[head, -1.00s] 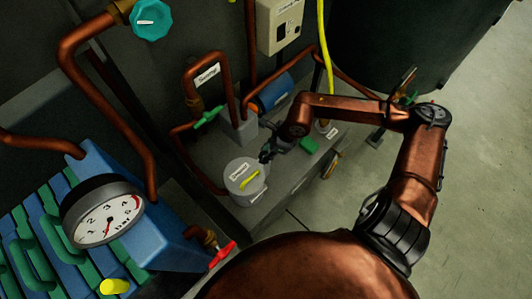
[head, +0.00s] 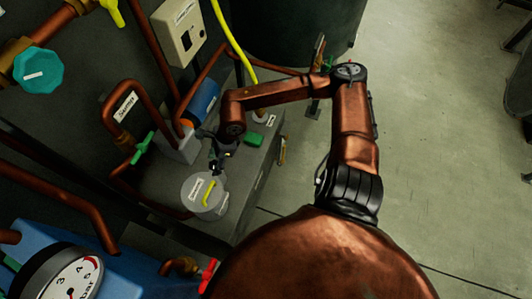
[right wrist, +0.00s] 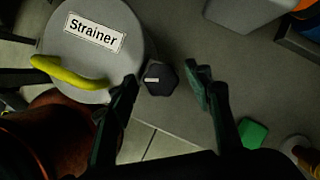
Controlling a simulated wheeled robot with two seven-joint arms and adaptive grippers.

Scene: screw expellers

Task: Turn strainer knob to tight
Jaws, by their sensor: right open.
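The strainer (head: 219,207) is a grey cylinder whose labelled lid has a yellow handle (head: 208,193); the strainer lid also shows in the right wrist view (right wrist: 75,58). A small black hexagonal knob (right wrist: 160,79) with a white mark toward its left side sits just right of the strainer. My right gripper (right wrist: 164,84) is open, with one finger on each side of the knob in that view; I cannot tell whether they touch it. In the head view, my right gripper (head: 216,162) is beside the strainer lid and the knob cannot be made out. My left gripper is not in view.
Copper pipes (head: 149,95) with a green valve handle (head: 143,147) stand behind the strainer. A blue motor (head: 204,102) and a green block (head: 254,139) are on the same base. A red valve handle (head: 208,274) and gauge (head: 70,280) are at the front left. Open floor lies right.

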